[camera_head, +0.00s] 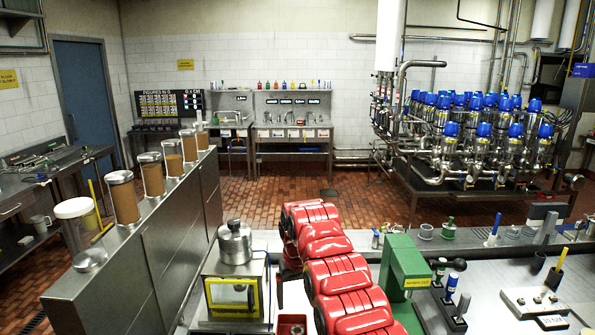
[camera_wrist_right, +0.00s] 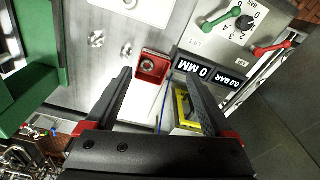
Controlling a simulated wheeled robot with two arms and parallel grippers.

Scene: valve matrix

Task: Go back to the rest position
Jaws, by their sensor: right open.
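My red right arm (camera_head: 335,270) reaches across the middle of the head view, between the steel device with a yellow-framed window (camera_head: 233,295) and the green stand (camera_head: 403,265). In the head view the arm mostly hides its gripper. In the right wrist view the right gripper (camera_wrist_right: 158,77) has its two dark fingers wide apart, with nothing held between them. My left gripper is not in view.
A display reading "0 MM" (camera_wrist_right: 196,69) and a control panel with green and red levers (camera_wrist_right: 243,22) lie beyond the right finger. Several brown-filled cylinders (camera_head: 123,198) line the steel cabinet at left. Blue-capped valves (camera_head: 480,125) stand at back right. The tiled floor (camera_head: 265,205) behind is open.

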